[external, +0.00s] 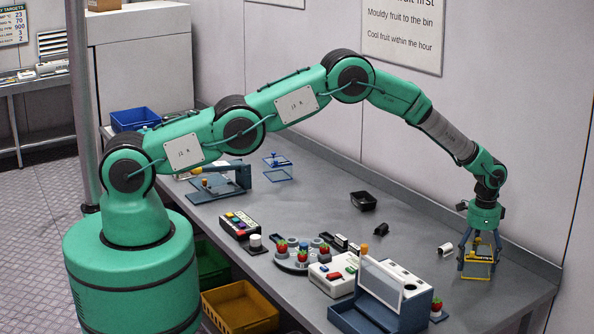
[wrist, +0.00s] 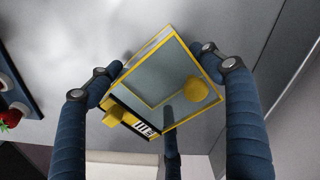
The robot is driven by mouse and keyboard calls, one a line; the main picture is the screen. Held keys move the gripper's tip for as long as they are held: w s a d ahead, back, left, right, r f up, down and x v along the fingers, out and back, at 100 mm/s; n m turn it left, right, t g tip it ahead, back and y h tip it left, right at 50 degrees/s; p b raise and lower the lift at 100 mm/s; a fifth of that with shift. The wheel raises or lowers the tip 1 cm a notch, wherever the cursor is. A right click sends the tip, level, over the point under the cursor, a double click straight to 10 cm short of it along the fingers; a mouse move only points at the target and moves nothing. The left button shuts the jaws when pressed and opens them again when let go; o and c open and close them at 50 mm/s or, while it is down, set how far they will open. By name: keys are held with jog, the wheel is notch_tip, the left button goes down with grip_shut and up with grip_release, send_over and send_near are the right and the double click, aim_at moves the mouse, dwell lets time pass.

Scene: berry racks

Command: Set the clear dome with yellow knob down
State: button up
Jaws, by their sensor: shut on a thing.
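The clear dome with yellow knob (external: 478,270) is a see-through box with yellow edges, at the right end of the grey bench. My gripper (external: 480,252) points down over it, with its dark blue fingers around its sides. In the wrist view my gripper (wrist: 163,75) is shut on the dome (wrist: 152,50), one finger at each side. The yellow knob (wrist: 196,88) shows between the fingers. A second yellow block and a black-and-white label show at its lower left edge. I cannot tell whether the dome's base touches the bench.
A white cylinder (external: 446,249) lies left of the dome. A blue machine with a clear panel (external: 385,285) and a strawberry (external: 437,304) stand front left. A black tray (external: 363,200) is further back. The wall runs close behind; bare bench (external: 510,292) lies to the right.

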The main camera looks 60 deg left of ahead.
aim_at(478, 251)
jog(key=shift+f, duration=0.15)
jog(key=o, duration=1.2)
jog(key=shift+c, duration=0.2)
jog(key=shift+r, duration=0.2)
jog(key=shift+r+b, duration=0.45)
jog(key=shift+r, duration=5.55)
